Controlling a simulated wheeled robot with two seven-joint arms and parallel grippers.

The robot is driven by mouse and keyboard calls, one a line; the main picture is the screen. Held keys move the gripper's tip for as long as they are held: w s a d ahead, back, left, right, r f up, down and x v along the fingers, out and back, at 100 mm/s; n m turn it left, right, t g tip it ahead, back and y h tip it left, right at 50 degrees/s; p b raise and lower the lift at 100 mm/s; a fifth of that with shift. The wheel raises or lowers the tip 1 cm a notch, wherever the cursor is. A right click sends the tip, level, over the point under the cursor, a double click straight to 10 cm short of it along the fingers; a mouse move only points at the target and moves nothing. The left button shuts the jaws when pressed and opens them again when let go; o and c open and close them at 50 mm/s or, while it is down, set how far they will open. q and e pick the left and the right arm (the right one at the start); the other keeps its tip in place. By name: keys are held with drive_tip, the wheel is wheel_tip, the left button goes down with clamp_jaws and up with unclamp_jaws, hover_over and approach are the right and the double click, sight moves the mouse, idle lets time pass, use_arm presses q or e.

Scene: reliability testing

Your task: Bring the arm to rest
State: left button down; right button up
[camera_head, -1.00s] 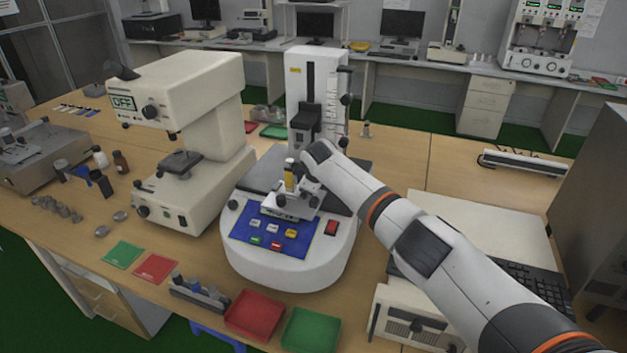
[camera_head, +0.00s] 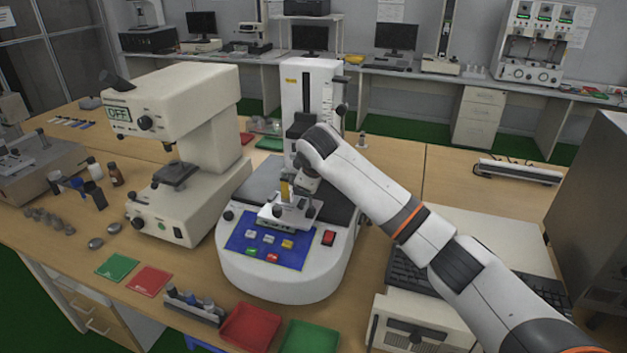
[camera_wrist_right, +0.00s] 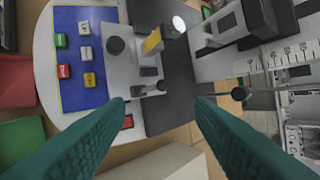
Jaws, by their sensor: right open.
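My right arm (camera_head: 372,190) comes in from the right in the head view, and its wrist hangs over the white testing machine (camera_head: 282,282) with the blue button panel. The gripper is mostly hidden there. In the right wrist view my right gripper (camera_wrist_right: 161,103) is open, its two teal fingers wide apart with nothing between the tips. The machine's panel (camera_wrist_right: 82,78) and its small grey fixture (camera_wrist_right: 122,72) with a yellow part (camera_wrist_right: 153,41) lie beyond the fingers, toward the upper left. My left gripper is in neither view.
A cream instrument (camera_head: 175,95) marked OFF stands left of the machine. Red (camera_head: 250,327) and green (camera_head: 311,338) trays lie at the front edge. A keyboard (camera_head: 405,272) and a pale box (camera_head: 425,318) lie under my forearm. Bare tabletop (camera_head: 440,180) shows behind it.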

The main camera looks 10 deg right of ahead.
drive_tip(key=shift+s+r, duration=0.35)
drive_tip(key=shift+r, duration=0.05)
